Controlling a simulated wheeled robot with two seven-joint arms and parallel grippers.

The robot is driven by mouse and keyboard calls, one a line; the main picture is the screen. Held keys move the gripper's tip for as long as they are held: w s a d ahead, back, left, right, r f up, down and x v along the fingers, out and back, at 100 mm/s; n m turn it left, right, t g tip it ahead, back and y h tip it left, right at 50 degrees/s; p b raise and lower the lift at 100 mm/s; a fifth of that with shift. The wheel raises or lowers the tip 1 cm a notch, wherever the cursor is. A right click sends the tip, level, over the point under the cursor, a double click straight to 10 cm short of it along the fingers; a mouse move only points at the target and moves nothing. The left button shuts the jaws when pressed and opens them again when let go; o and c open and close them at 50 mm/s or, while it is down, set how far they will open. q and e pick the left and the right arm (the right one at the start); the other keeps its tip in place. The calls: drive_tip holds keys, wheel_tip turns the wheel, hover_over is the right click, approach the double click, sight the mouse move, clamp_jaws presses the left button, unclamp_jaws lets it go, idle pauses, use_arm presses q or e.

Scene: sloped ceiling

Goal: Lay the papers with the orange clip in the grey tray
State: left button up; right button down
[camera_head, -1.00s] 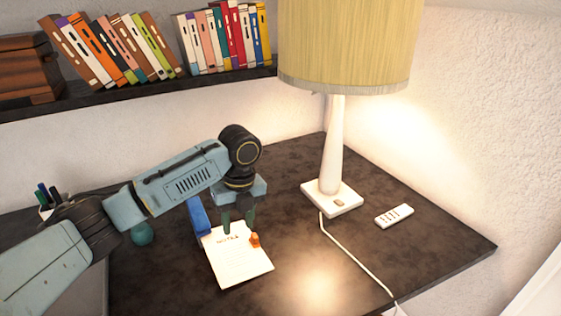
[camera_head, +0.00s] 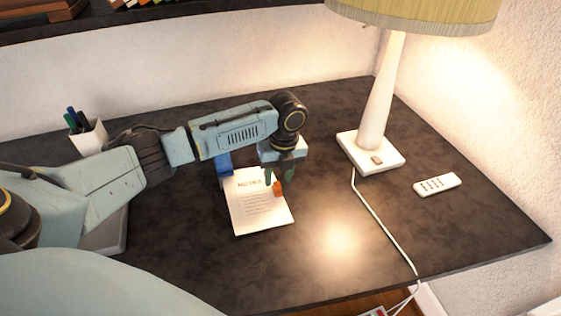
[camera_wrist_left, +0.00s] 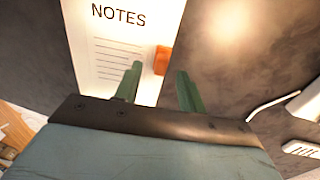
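The papers (camera_head: 258,212) lie flat on the dark desk, with "NOTES" printed on the top sheet. The orange clip (camera_head: 278,188) is on their right edge. The papers (camera_wrist_left: 105,50) and clip (camera_wrist_left: 162,60) also show in the left wrist view. My left gripper (camera_head: 278,177) points down at the clip. Its fingers (camera_wrist_left: 160,88) are apart, one on each side of the clip in the wrist view; I cannot tell whether they touch it. A grey flat thing (camera_head: 112,236), perhaps the grey tray, shows at the left, mostly hidden by my arm. My right gripper is out of view.
A lamp (camera_head: 375,150) stands right of the papers, with its cord (camera_head: 380,222) running to the front edge. A white remote (camera_head: 437,184) lies farther right. A blue thing (camera_head: 223,165) is just behind the papers. A pen cup (camera_head: 88,137) stands at back left. The front middle desk is clear.

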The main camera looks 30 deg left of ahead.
use_arm(q)
drive_tip(key=shift+a+f, duration=0.1)
drive_tip(key=shift+f, duration=1.15)
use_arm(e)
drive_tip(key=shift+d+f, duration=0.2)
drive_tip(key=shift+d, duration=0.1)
use_arm(q)
drive_tip(key=shift+c, duration=0.4)
clamp_jaws()
drive_tip(key=shift+s, duration=0.1)
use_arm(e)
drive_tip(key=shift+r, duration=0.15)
